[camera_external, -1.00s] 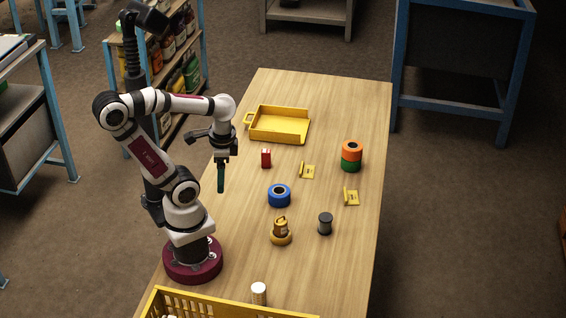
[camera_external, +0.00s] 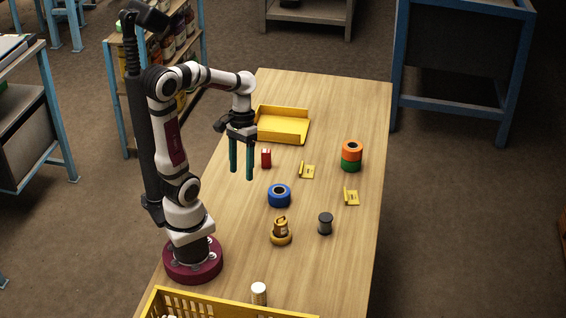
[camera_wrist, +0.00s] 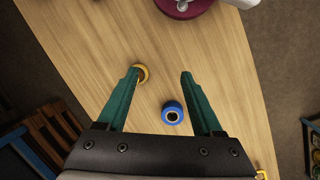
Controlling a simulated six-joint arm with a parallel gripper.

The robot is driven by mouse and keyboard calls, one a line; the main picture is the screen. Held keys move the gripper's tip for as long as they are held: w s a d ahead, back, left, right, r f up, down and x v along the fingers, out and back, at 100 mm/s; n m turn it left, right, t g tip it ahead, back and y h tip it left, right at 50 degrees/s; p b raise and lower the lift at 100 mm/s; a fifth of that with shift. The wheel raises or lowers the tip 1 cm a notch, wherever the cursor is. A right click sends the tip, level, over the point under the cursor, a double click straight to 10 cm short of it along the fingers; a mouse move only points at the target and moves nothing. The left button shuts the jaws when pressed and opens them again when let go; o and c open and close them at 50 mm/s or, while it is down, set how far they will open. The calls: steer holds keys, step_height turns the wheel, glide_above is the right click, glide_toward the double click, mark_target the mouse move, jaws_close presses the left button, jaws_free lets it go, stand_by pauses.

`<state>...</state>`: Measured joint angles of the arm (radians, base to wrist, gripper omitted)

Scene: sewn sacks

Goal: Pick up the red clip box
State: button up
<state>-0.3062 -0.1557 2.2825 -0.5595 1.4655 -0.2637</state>
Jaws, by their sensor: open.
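The red clip box (camera_external: 266,158) is a small upright red block on the wooden table, just in front of the yellow tray. My gripper (camera_external: 242,176) hangs above the table with its two green fingers pointing down, apart and empty. In the external view it appears just left of the red box, and the two are not touching. The wrist view shows the open fingers (camera_wrist: 158,74) with table between them. I cannot make out the red box in the wrist view.
A yellow tray (camera_external: 283,140) lies behind the box. A blue roll (camera_external: 279,203), also in the wrist view (camera_wrist: 173,122), stands nearer the front. Yellow hinged pieces (camera_external: 308,172) (camera_external: 351,198), orange and green rolls (camera_external: 351,147), a dark spool (camera_external: 325,224) and a yellow-brown item (camera_external: 281,238) stand around.

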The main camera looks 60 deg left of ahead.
steer(key=w+a+f+n+h, duration=0.2)
steer(key=w+a+n+h, duration=0.15)
steer(key=w+n, duration=0.25)
steer(key=n+t+h, duration=0.3)
steer(key=n+t, duration=0.9)
steer(key=n, duration=0.8)
glide_toward(266, 159)
steer(key=shift+t+y, duration=0.3)
steer(key=shift+y, duration=0.05)
steer(key=x, duration=0.7)
steer(key=r+x, duration=0.1)
steer(key=x, duration=0.3)
steer(key=shift+w+d, duration=0.1)
steer(key=shift+w, duration=0.5)
steer(key=shift+w+d+f, duration=0.15)
steer(key=shift+w+d, duration=0.05)
steer(key=shift+w, duration=0.15)
jaws_close()
